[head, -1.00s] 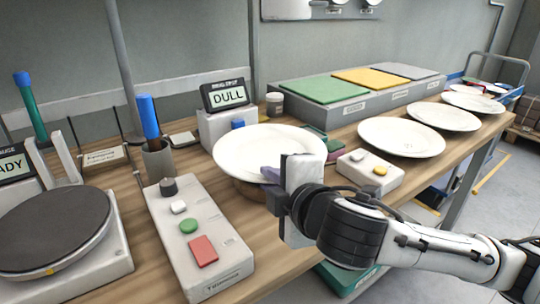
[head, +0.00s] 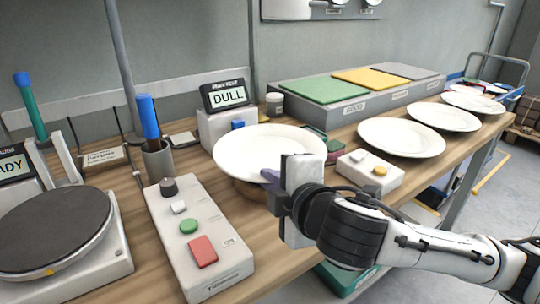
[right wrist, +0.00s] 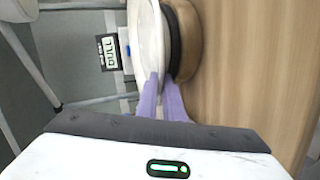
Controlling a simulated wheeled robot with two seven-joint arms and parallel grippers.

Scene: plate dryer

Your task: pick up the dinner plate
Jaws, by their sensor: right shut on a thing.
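A white dinner plate (head: 262,150) rests on a round wooden stand (head: 250,190) near the middle of the bench in the head view. My right gripper (head: 272,178) is at the plate's near right edge, shut on its rim. In the right wrist view the plate (right wrist: 149,40) appears edge-on, with the purple fingers (right wrist: 162,98) on either side of its rim. The plate lies close to the stand (right wrist: 183,40); I cannot tell whether they touch. My left gripper is not in view.
Several white plates (head: 402,136) lie along the bench to the right. A control box (head: 200,240) with coloured buttons and a dark round turntable (head: 52,232) stand to the left. A display reading DULL (head: 226,96) stands behind the plate. A small button box (head: 370,174) is right of the gripper.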

